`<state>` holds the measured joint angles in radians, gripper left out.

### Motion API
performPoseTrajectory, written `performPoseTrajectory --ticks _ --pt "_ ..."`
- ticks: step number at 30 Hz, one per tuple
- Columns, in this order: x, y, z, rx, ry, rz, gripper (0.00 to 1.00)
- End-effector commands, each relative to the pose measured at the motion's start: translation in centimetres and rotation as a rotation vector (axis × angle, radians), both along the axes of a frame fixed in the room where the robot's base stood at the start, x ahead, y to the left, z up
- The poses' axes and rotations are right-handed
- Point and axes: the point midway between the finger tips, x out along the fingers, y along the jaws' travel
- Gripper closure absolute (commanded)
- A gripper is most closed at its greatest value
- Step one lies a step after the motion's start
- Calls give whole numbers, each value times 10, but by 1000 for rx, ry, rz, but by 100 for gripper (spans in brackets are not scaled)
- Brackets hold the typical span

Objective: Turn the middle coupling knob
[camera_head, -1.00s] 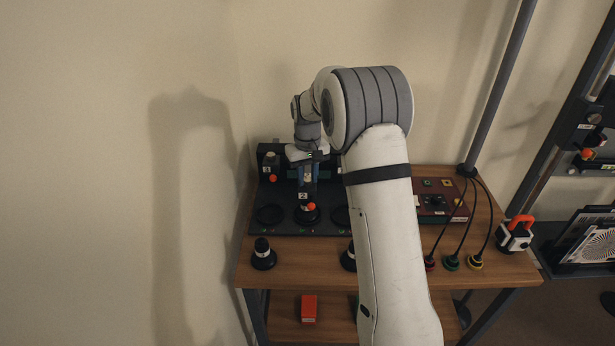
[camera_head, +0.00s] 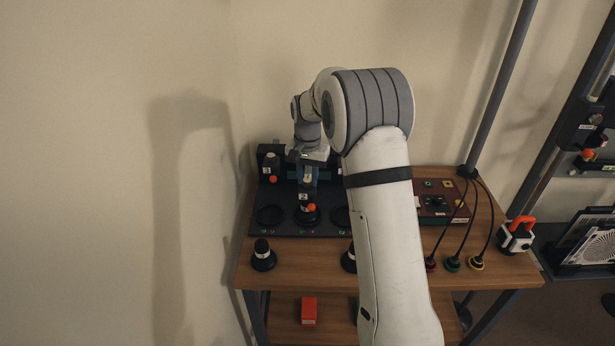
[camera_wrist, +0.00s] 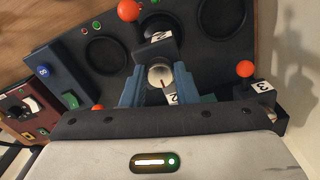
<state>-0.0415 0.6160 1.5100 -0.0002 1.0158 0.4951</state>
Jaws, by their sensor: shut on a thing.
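The middle coupling knob (camera_wrist: 160,76) is a silver round knob with a red mark on its face, in the wrist view. My gripper (camera_wrist: 159,82) has one blue finger on each side of it and is shut on it. A label "2" (camera_wrist: 172,98) lies beside the knob, partly covered by a finger. In the head view my gripper (camera_head: 307,178) reaches down over the middle station of the dark fixture (camera_head: 285,228), above another label "2" (camera_head: 304,197) and an orange ball (camera_head: 310,207). The knob is hard to make out there.
Station 3 (camera_head: 268,163) with an orange ball stands left of my gripper. Dark round recesses line the fixture's front. Black-and-white pieces (camera_head: 263,257) stand on the wooden bench (camera_head: 305,250). A dark red box (camera_head: 437,203) and cabled plugs (camera_head: 452,263) are at right.

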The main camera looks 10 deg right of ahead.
Motion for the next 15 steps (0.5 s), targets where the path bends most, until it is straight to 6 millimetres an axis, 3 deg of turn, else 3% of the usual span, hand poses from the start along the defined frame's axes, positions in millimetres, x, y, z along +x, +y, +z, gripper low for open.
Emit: performPoseTrajectory --ticks 14,15 --pt "0 0 1 1 -2 -15 96" --pt "0 0 1 1 -2 -15 72"
